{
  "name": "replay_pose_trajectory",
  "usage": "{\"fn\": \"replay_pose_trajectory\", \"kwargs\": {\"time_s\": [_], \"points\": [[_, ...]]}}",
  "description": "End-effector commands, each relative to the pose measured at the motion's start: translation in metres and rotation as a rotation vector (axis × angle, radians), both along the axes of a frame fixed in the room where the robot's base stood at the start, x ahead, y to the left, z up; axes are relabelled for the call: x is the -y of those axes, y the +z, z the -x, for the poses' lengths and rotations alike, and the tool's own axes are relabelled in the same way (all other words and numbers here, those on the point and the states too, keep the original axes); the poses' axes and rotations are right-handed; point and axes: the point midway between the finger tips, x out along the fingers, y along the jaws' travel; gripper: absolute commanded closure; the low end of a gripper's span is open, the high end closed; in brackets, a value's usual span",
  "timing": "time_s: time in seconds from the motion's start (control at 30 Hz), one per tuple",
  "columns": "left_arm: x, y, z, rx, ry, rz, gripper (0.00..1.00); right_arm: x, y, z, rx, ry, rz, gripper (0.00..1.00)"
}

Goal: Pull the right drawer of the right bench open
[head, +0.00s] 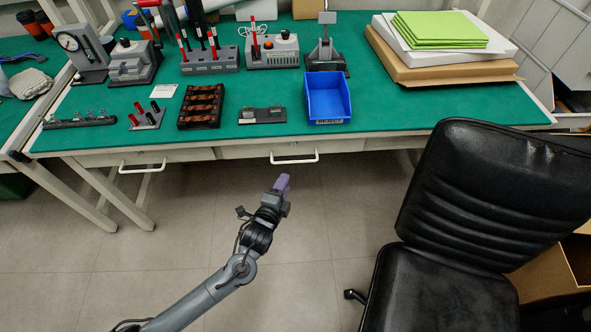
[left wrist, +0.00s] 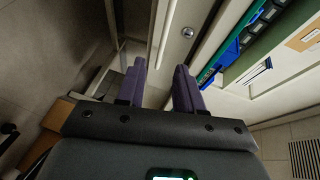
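The right bench has a green top (head: 400,110) and two light-grey drawers under it. The right drawer (head: 245,151) looks closed, with a white bar handle (head: 294,160) on its front. My left gripper (head: 283,182) is just below and in front of this handle, apart from it in the head view. In the left wrist view its two purple fingers (left wrist: 160,68) are spread with a gap between them, holding nothing I can make out. The drawer front with a round lock (left wrist: 187,32) shows beyond the fingers. My right gripper is not in view.
A black office chair (head: 480,210) stands at the right, close to the bench. The left drawer's handle (head: 142,168) is further left. A blue bin (head: 328,98) and several tools stand on the bench top. The floor (head: 200,225) before the drawers is clear.

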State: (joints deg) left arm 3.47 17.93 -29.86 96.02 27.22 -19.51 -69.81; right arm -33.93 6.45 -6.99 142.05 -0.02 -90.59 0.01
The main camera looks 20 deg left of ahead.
Motion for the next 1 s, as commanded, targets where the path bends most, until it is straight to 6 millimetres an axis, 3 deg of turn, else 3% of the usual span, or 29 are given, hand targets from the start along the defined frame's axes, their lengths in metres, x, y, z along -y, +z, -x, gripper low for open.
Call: {"fn": "replay_pose_trajectory", "kwargs": {"time_s": [0.17,0.7,1.0], "points": [[0.0,-0.004,-0.016,0.006,0.002,0.002,0.64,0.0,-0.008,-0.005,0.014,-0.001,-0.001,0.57],[-0.002,-0.02,-0.093,0.005,0.001,0.002,0.64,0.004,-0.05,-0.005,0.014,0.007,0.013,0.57],[-0.002,-0.02,-0.106,0.004,0.001,0.002,0.64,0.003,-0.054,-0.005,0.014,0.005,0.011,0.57]]}}
